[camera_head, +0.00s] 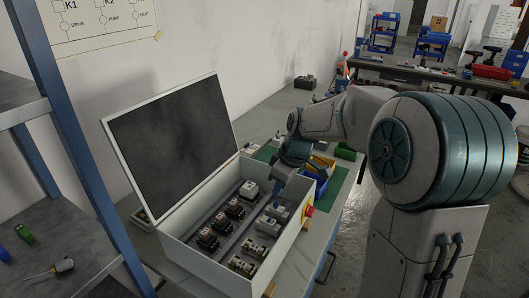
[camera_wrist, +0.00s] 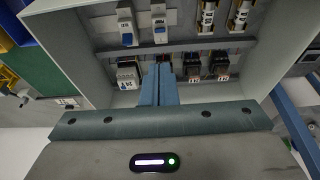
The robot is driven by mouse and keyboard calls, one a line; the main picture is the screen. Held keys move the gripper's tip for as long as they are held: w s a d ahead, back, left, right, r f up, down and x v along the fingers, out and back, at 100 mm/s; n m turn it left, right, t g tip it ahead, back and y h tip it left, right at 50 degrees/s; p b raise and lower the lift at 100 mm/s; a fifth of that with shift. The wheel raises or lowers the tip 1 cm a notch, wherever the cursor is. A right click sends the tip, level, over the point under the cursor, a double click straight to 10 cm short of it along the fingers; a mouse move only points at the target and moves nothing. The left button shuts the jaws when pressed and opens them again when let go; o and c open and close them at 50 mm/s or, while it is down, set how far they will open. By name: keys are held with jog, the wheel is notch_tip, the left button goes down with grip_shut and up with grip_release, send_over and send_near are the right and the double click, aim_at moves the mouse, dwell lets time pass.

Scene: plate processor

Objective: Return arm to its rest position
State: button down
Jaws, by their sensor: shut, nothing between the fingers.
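My gripper (camera_wrist: 157,84) shows in the wrist view with its two blue fingers pressed together and nothing between them. The fingertips overlap the view of the open grey control box (camera_wrist: 85,58), in front of its lower row of modules. In the head view my arm reaches from the right and its end is at the far right side of the box (camera_head: 213,268). The gripper's fingertips (camera_head: 276,180) are small there and partly blended with the box edge. The box lid (camera_head: 178,141) stands open, tilted back to the left.
Inside the box are rows of dark relays (camera_head: 233,210) and pale modules (camera_head: 267,226). A red and yellow button (camera_head: 308,212) sits on its right wall. A blue bin (camera_head: 318,181) stands behind. A blue-framed shelf (camera_head: 84,160) is at left. Open floor lies beyond the bench.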

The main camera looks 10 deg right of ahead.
jog(key=s+d+r+m+h, duration=0.1)
jog(key=s+m, duration=0.4)
jog(key=s, duration=0.7)
jog(key=s+d+r+m+t+h, duration=0.1)
jog(key=s+m, duration=0.4)
jog(key=s, duration=0.7)
jog(key=shift+s+d+m+h, duration=0.2)
jog(key=shift+d+m+h, duration=0.2)
jog(key=shift+d, duration=0.5)
jog(key=shift+w, duration=0.1)
